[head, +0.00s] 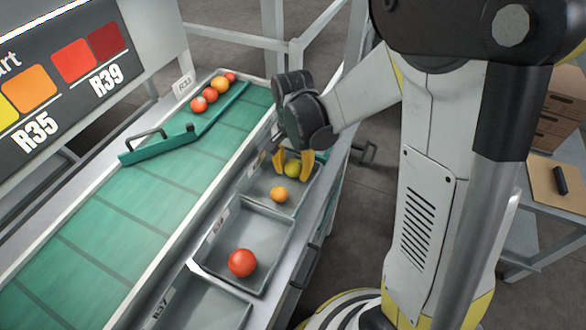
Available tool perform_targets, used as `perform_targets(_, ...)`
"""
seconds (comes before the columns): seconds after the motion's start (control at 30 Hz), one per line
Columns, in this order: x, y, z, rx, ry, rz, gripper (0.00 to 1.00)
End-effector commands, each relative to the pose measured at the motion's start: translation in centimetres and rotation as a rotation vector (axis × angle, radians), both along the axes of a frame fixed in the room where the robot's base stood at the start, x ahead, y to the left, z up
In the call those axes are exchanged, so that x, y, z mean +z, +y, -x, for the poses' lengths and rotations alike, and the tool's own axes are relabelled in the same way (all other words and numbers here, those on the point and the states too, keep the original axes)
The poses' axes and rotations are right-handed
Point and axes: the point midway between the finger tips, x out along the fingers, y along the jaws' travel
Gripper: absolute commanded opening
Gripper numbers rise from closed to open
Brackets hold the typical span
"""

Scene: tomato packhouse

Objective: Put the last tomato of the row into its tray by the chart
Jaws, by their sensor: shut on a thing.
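My gripper (293,163), with yellow fingers, points down over the far part of a grey tray (248,194). It is shut on a yellow-green tomato (292,169); whether that tomato touches the tray floor, I cannot tell. An orange tomato (279,194) lies in the same tray, nearer to me. A large red tomato (242,263) lies in the tray in front (203,268). A row of red and orange tomatoes (212,97) sits at the far end of the green belt (120,215). The colour chart (62,75) stands at the left, showing R35 and R39.
A green guide bar (185,135) crosses the belt below the row. The nearest tray (205,305) shows no tomato in its visible part. A metal frame (322,40) stands behind my gripper. A side table (553,190) with brown boxes is at the right.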

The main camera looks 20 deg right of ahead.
Motion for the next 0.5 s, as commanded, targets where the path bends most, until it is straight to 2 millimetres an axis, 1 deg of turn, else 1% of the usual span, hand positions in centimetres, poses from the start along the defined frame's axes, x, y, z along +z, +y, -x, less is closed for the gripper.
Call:
perform_targets(0.27,-0.48,0.00,0.00,0.000,0.000,0.000,0.28)
perform_targets(0.3,-0.50,0.00,0.00,0.000,0.000,0.000,0.45)
perform_targets(0.37,-0.44,0.00,0.00,0.000,0.000,0.000,0.64)
perform_targets(0.4,-0.44,0.00,0.00,0.000,0.000,0.000,0.69)
perform_targets(0.5,-0.43,0.00,0.00,0.000,0.000,0.000,0.69)
